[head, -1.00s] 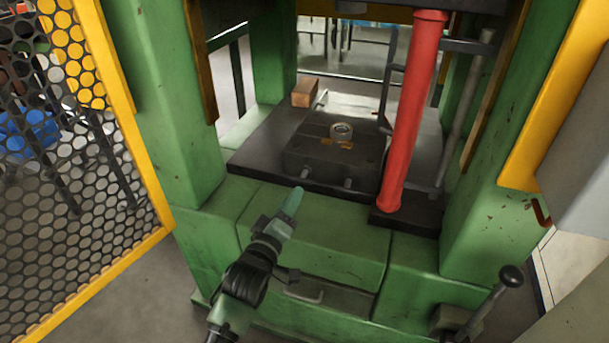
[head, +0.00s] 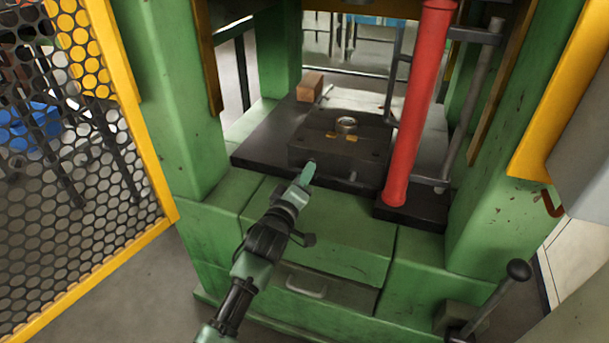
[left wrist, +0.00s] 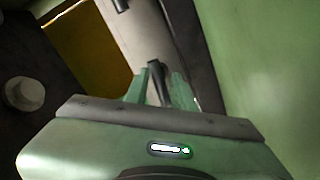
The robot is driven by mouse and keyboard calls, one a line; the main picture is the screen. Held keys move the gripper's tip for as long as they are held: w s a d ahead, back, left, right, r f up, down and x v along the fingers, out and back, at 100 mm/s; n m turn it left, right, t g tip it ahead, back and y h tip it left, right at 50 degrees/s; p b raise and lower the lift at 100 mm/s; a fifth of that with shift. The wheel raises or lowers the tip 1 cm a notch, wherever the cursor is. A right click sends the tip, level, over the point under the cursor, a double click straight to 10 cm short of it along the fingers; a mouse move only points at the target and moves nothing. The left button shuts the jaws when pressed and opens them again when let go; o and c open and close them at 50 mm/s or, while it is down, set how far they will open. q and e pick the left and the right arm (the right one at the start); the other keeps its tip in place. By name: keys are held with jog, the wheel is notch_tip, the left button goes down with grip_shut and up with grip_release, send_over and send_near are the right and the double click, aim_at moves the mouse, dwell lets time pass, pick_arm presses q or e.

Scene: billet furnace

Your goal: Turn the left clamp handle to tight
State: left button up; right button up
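A dark die block (head: 340,140) with a metal ring (head: 346,125) on top sits on the black press bed. Two short grey clamp handles stick out at its front: the left clamp handle (head: 312,162) and the right one (head: 353,176). My left gripper (head: 309,174) points up at the left handle, its tips close to it or overlapping it in the head view. In the left wrist view, my left gripper's fingers (left wrist: 158,88) stand apart with a dark bar (left wrist: 156,70), apparently the handle, between them. Contact is unclear. My right gripper is out of view.
A red column (head: 418,100) stands right of the die block. A wooden block (head: 310,86) lies behind it. Green press posts flank the bed. A yellow mesh guard (head: 80,150) is at left, a black-knobbed lever (head: 518,270) at lower right.

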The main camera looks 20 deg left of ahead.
pick_arm(q)
grip_shut()
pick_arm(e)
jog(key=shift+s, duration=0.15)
pick_arm(q)
jog(key=m+p, duration=0.2)
jog(key=shift+r+m+p, duration=0.15)
jog(key=shift+m+p, duration=0.15)
jog(key=shift+m, duration=0.1)
jog(key=m+p, duration=0.2)
jog(key=m, duration=0.1)
jog(key=m+p, duration=0.2)
jog(key=m, duration=0.5)
jog(key=shift+p, duration=0.3)
jog(key=shift+m, duration=2.5)
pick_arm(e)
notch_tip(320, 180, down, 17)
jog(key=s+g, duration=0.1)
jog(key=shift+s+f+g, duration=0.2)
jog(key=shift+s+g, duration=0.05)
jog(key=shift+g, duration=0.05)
pick_arm(q)
jog(key=shift+f+p, duration=0.2)
jog(key=shift+p, duration=0.1)
